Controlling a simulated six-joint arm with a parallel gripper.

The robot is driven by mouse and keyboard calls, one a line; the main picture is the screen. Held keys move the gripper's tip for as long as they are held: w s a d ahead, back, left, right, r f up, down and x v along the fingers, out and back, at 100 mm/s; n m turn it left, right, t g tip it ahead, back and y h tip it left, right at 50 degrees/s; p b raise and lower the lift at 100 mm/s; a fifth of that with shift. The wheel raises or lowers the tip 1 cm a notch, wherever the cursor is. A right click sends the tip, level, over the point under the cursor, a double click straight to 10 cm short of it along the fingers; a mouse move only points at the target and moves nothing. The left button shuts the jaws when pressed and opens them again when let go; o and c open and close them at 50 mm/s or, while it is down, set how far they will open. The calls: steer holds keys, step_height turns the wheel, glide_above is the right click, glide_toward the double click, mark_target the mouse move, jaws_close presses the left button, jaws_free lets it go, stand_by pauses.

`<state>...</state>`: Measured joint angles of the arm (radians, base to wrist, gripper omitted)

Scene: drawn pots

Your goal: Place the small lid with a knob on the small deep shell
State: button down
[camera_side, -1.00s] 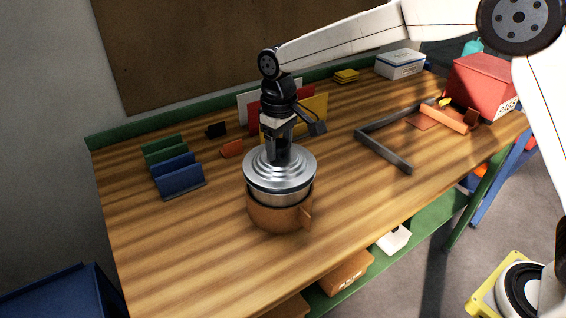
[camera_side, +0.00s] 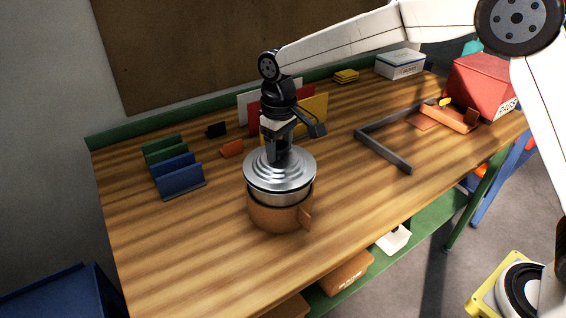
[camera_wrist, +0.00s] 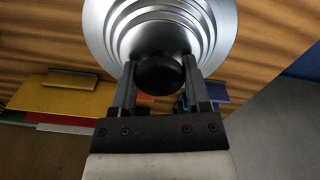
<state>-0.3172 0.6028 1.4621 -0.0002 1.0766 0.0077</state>
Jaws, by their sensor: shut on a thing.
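The small lid (camera_side: 300,172) is silver with stepped rings and looks roughly level. Its black knob (camera_wrist: 160,75) shows in the wrist view between the two fingers. My gripper (camera_side: 278,150) is shut on this knob from above; it also shows in the wrist view (camera_wrist: 160,80). The small deep shell (camera_side: 268,191) is a silver metal band just under the lid, seated in an orange-brown holder (camera_side: 275,215) with a stub handle at the right. The lid hides the shell's mouth, and I cannot tell whether the lid touches the rim.
Blue and green racks (camera_side: 178,172) stand to the left. Upright white, red and yellow panels (camera_side: 312,115) stand behind my gripper. A dark angled bar (camera_side: 385,152) lies to the right, with a red box (camera_side: 478,84) beyond. The front left of the wooden table is clear.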

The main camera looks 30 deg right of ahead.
steer(key=shift+f, duration=0.4)
jaws_free()
steer(key=shift+r, duration=0.15)
steer(key=shift+r, duration=3.75)
steer(key=shift+s+d+f, duration=0.15)
steer(key=shift+d+f, duration=0.05)
steer(key=shift+d, duration=0.2)
steer(key=s+d+f+m+t, duration=0.1)
steer(key=s+d+f, duration=0.5)
steer(key=s, duration=0.4)
steer(key=s+d+f+m+t, duration=0.1)
steer(key=s+d+f+m, duration=0.1)
steer(key=s+d+f, duration=0.4)
steer(key=s+d, duration=0.3)
steer(key=s, duration=0.2)
steer(key=shift+d+f+m+t, duration=0.15)
steer(key=shift+d+m+t, duration=0.05)
steer(key=shift+m+t, duration=0.1)
